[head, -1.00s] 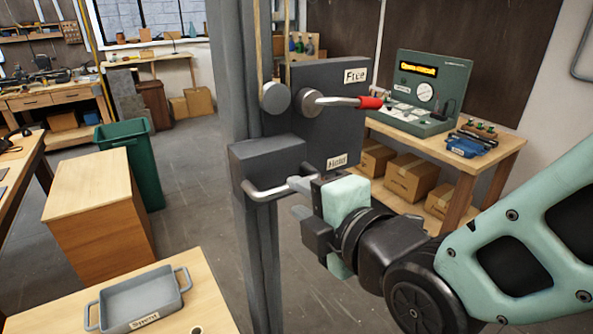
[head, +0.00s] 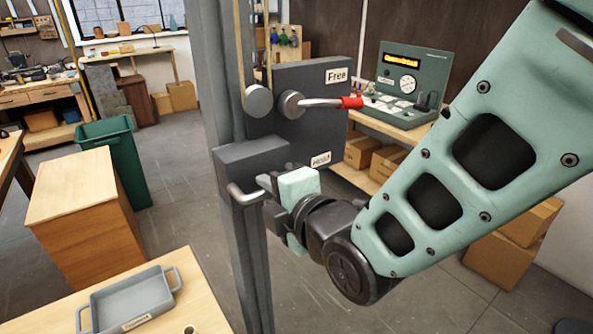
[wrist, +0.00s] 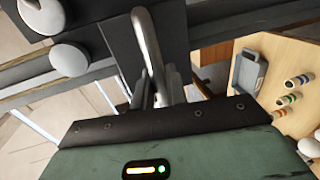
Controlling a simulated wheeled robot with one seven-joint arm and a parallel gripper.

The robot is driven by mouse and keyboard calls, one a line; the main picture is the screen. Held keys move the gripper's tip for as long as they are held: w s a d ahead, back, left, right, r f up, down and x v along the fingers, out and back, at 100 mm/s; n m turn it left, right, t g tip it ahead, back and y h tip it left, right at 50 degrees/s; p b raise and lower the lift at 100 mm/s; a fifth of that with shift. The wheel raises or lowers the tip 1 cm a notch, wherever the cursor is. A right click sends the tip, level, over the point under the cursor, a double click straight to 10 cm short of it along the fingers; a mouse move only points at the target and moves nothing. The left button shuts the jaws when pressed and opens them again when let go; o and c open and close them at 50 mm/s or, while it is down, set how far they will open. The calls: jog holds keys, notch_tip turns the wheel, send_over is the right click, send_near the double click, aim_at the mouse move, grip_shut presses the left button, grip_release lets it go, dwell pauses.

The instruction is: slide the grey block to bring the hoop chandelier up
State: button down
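The grey block (head: 252,162) sits on the upright grey post (head: 217,90), below two round knobs, with a bent metal handle (head: 243,196) on its front. My gripper (head: 266,190) is at this handle. In the wrist view, the two fingers (wrist: 158,92) stand close on either side of the handle bar (wrist: 149,42) and look shut on it. The far fingertip is partly hidden in the head view. The hoop chandelier is not in view.
Above the block, a red-tipped lever (head: 335,102) points right, nearer the "Free" label than the "Hold" label. A grey tray (head: 125,300) lies on the wooden table at lower left. A green bin (head: 118,155) and a wooden cabinet (head: 80,215) stand left of the post.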

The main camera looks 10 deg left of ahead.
notch_tip(320, 180, down, 63)
jog(key=b, duration=5.1)
jog(key=shift+s+d, duration=0.1)
jog(key=c, duration=1.5)
grip_release()
jog(key=shift+f, duration=0.1)
